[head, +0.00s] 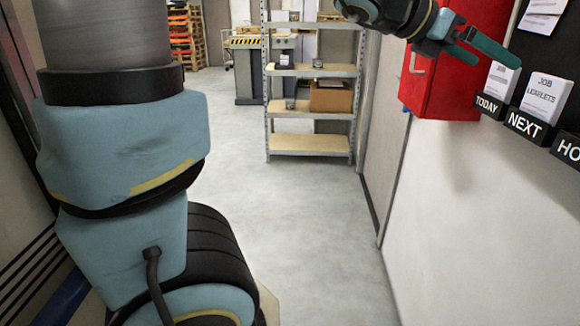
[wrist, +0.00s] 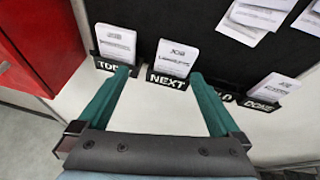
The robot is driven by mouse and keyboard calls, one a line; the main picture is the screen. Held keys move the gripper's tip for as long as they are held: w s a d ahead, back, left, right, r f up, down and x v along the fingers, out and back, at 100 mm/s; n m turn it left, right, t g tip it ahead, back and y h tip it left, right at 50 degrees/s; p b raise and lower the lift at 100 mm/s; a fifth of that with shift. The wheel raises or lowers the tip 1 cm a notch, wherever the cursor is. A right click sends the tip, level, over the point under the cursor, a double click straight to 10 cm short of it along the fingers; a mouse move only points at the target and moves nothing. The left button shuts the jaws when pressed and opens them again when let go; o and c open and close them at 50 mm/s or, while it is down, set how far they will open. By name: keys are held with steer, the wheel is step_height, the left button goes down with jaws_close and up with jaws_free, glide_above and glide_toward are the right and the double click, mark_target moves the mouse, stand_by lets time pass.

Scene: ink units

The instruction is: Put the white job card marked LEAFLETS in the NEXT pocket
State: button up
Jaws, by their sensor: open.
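The white job card marked LEAFLETS (head: 546,95) stands upright in the black NEXT pocket (head: 526,125) on the right wall. In the wrist view the same card (wrist: 177,57) shows above the NEXT label (wrist: 167,81). My gripper (head: 497,60) is open and empty, up and left of the card in the head view. In the wrist view its two teal fingers (wrist: 162,76) spread below the card, tips to either side of the NEXT pocket, with nothing between them. I cannot tell how far the tips are from the wall.
The TODAY pocket (head: 488,105) holds another white card (head: 501,82). The HOLD pocket (wrist: 228,97), partly behind a finger, shows no card. The DONE pocket (wrist: 260,104) holds a card. A red cabinet (head: 440,85) hangs beside the pockets. Papers (wrist: 258,15) are pinned above.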

steer(key=w+a+f+n+t+y, duration=0.2)
steer(key=w+a+f+n+t, duration=0.2)
steer(key=w+a+n, duration=0.4)
steer(key=w+a+f+n+t+y, duration=0.2)
steer(key=w+a+f+n+t, duration=0.3)
steer(key=n, duration=0.6)
steer(key=w+a+f+n+y, duration=0.1)
steer(key=a+f+n+y, duration=0.2)
steer(key=a+n, duration=0.3)
steer(key=w+a+f+n+y, duration=0.2)
steer(key=a+f+n+y, duration=0.1)
steer(key=a+n, duration=0.3)
steer(key=s+a+f+n+g+y, duration=0.1)
steer(key=s+a+f+n+g, duration=0.3)
steer(key=n, duration=0.6)
steer(key=s+a+f+n+g+y, duration=0.2)
steer(key=s+a+f+n+g, duration=0.1)
steer(key=s+a+f+n, duration=0.4)
steer(key=s+a+n, duration=0.1)
steer(key=s+n, duration=0.2)
steer(key=s, duration=0.1)
steer(key=shift+a+f+g, duration=0.2)
steer(key=shift+f+g, duration=0.2)
steer(key=shift+r+p, duration=0.5)
